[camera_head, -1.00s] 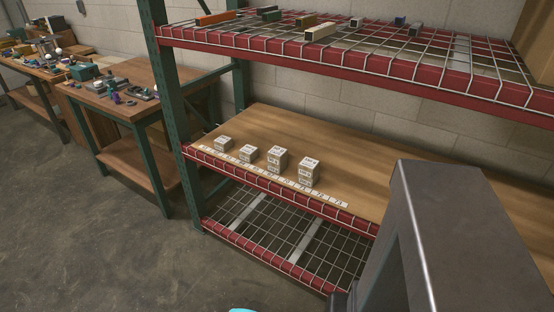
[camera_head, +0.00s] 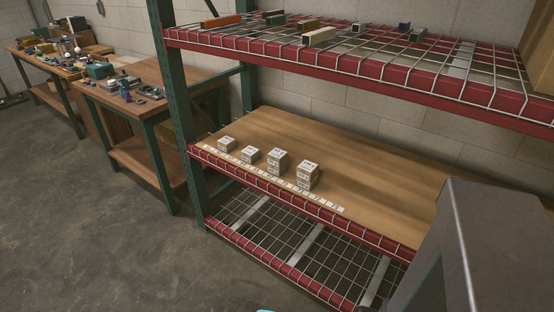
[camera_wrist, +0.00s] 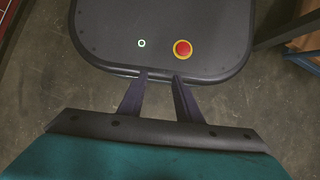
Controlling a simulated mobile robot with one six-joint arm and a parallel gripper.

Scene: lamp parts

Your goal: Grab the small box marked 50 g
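Several small white boxes with dark print stand in a row on the wooden middle shelf (camera_head: 370,175). The far-left box (camera_head: 226,144) and the one beside it (camera_head: 250,155) are low. The third (camera_head: 277,162) and the rightmost (camera_head: 307,174) are taller, perhaps stacks. The print is too small to read, so I cannot tell which is marked 50 g. My gripper (camera_wrist: 161,77) shows in the wrist view with its two fingers apart and nothing between them. It points at my own dark base, away from the boxes. The head view does not show its fingers.
A strip of white labels (camera_head: 320,201) runs along the shelf's front edge. The upper wire shelf (camera_head: 350,68) with a red beam overhangs the boxes and holds several small blocks. A green upright (camera_head: 175,100) stands left. Workbenches (camera_head: 140,105) are further left. The shelf right of the boxes is clear.

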